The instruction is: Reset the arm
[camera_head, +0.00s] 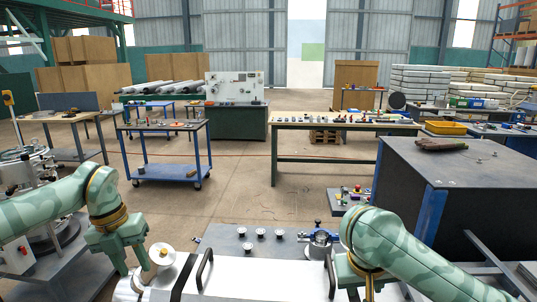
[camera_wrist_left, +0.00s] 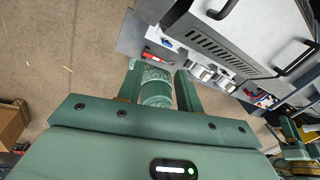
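My left gripper (camera_head: 132,268) hangs at the lower left of the head view, fingers pointing down, beside the silver machine's left end. In the left wrist view its two fingers (camera_wrist_left: 159,95) stand apart. A green patterned rounded part, which looks like my own body, shows between them, and I see no loose object gripped. My right gripper (camera_head: 356,288) is at the bottom right of the head view, over the machine's right side. Its fingertips are cut off by the frame, so its opening cannot be told.
The silver machine (camera_head: 225,280) with black handles lies between my arms. Behind it a grey plate (camera_head: 222,240) carries several round metal knobs and a blue-ringed clamp (camera_head: 319,243). A dark cabinet (camera_head: 460,185) stands at right. A blue cart (camera_head: 165,171) and a long workbench (camera_head: 340,125) stand farther back.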

